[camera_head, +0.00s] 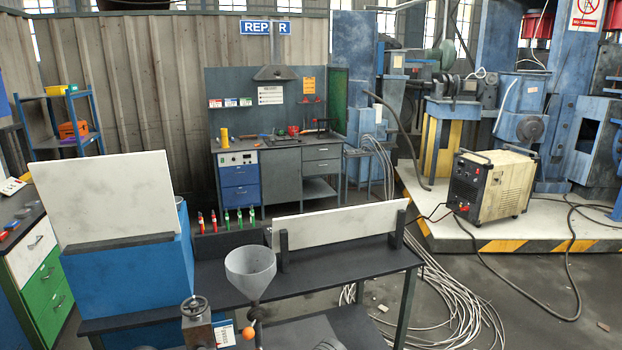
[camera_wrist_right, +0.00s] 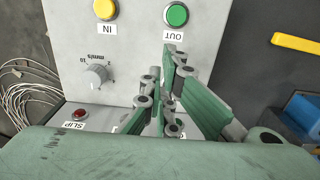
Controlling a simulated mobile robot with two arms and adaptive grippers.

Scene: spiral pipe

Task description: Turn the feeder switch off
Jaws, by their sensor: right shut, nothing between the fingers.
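In the right wrist view my right gripper (camera_wrist_right: 172,82) is shut and empty in front of a light grey control panel (camera_wrist_right: 130,55). The panel carries a yellow button (camera_wrist_right: 105,9) labelled IN, a green button (camera_wrist_right: 176,14) labelled OUT, a knob (camera_wrist_right: 96,75) marked mm/s and a red light (camera_wrist_right: 81,114) labelled SLIP. Labels lower on the panel are partly hidden behind the fingers. I cannot make out the feeder switch, and I cannot tell whether the fingers touch the panel. The head view shows neither gripper. It shows a grey funnel (camera_head: 250,268) at the bottom middle.
A dark bench (camera_head: 350,266) bears a long white board (camera_head: 340,223) and a blue box (camera_head: 130,275) with a white panel (camera_head: 105,200). Cables (camera_head: 462,310) lie on the floor to the right. A yellow bar (camera_wrist_right: 296,43) shows right of the control panel in the wrist view.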

